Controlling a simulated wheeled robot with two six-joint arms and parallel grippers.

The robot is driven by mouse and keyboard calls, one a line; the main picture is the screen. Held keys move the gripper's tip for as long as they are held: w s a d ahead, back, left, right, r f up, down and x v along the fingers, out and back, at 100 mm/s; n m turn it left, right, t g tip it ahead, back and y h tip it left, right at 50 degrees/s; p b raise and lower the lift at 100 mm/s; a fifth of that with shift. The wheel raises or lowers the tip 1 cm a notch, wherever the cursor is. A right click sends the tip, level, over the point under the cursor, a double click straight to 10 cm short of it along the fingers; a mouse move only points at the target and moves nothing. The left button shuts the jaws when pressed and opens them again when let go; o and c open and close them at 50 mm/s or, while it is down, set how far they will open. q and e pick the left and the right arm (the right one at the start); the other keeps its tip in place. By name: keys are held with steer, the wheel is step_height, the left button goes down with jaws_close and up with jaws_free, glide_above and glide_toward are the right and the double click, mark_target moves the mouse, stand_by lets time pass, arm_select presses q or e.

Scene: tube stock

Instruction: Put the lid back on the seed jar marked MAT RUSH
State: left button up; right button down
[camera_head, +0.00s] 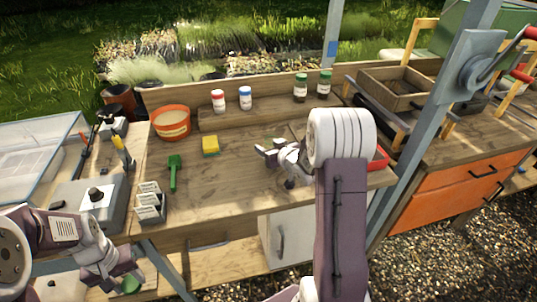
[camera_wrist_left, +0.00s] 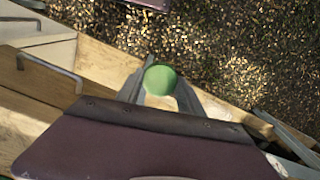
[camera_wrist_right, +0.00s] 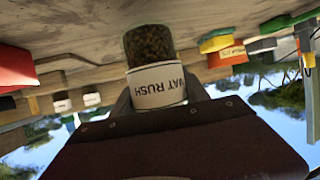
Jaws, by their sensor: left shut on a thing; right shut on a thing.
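The green lid (camera_wrist_left: 160,79) is held between the fingertips of my left gripper (camera_wrist_left: 160,92). In the head view that gripper (camera_head: 122,276) is low at the left, in front of the bench edge, and a bit of the lid (camera_head: 130,286) shows under it. My right gripper (camera_wrist_right: 158,100) is shut on the jar marked MAT RUSH (camera_wrist_right: 157,86), a clear jar with dark seeds and a white label. The label reads upside down in the right wrist view; the gripper hides the jar's other end. In the head view my right gripper (camera_head: 275,155) is over the bench's right part. Lid and jar are far apart.
Several lidded jars stand on the back shelf (camera_head: 272,112). A red tray (camera_head: 380,158) is partly behind my right arm.

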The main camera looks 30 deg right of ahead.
arm_select(q)
steer(key=shift+f+b, duration=0.3)
steer(key=shift+f, duration=0.1)
arm_select(e)
step_height(320, 180, down, 3)
steer(key=shift+f, duration=0.1)
arm_select(q)
steer(key=shift+w, duration=0.1)
steer(key=shift+f, duration=0.1)
arm_select(e)
steer(key=shift+f, duration=0.1)
steer(key=c, duration=0.6)
jaws_free()
steer(key=shift+f, duration=0.1)
steer(key=shift+o, duration=0.2)
